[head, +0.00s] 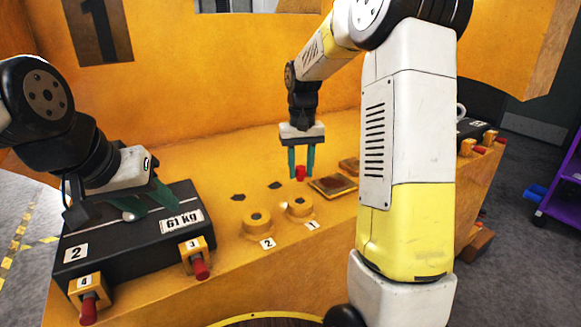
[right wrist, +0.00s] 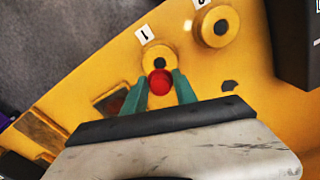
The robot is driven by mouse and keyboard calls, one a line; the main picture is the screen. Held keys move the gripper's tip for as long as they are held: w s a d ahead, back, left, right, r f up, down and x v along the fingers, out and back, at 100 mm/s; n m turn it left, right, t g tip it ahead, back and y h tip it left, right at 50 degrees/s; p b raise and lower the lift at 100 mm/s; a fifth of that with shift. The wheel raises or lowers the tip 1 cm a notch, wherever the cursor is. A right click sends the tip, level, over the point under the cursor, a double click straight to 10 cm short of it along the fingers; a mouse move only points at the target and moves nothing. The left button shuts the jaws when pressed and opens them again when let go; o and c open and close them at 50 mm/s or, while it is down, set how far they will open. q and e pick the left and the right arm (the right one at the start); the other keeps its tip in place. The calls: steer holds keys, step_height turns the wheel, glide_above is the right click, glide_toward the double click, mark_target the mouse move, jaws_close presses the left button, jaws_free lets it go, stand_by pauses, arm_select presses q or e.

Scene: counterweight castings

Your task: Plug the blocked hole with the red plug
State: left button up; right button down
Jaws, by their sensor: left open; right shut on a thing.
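My right gripper (head: 300,177) is shut on the red plug (head: 300,173) and holds it above the orange deck, behind the boss labelled 1 (head: 300,208). In the right wrist view the plug (right wrist: 160,83) sits between the green fingertips and overlaps the rim of boss 1 (right wrist: 152,53). The dark hole of boss 1 shows just beyond the plug. Boss 2 (head: 257,224), also with a dark centre, stands to the left in the head view. I cannot tell which hole is blocked. My left gripper (head: 148,206) is open over the black 61 kg casting (head: 140,238).
Red-tipped pins in orange blocks labelled 4 (head: 88,290) and 3 (head: 196,252) stand at the casting's front. Dark deck cut-outs (head: 238,197) lie behind boss 2, and a brown recessed plate (head: 333,186) lies right of the plug. An orange wall (head: 210,100) rises behind.

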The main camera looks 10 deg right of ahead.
mark_target(301, 181)
steer(key=shift+f, duration=2.9)
steer(key=shift+f, duration=0.15)
steer(key=shift+f, duration=0.95)
steer(key=shift+r, duration=0.1)
steer(key=shift+r, duration=0.95)
steer(key=shift+f, duration=0.25)
steer(key=shift+f, duration=0.8)
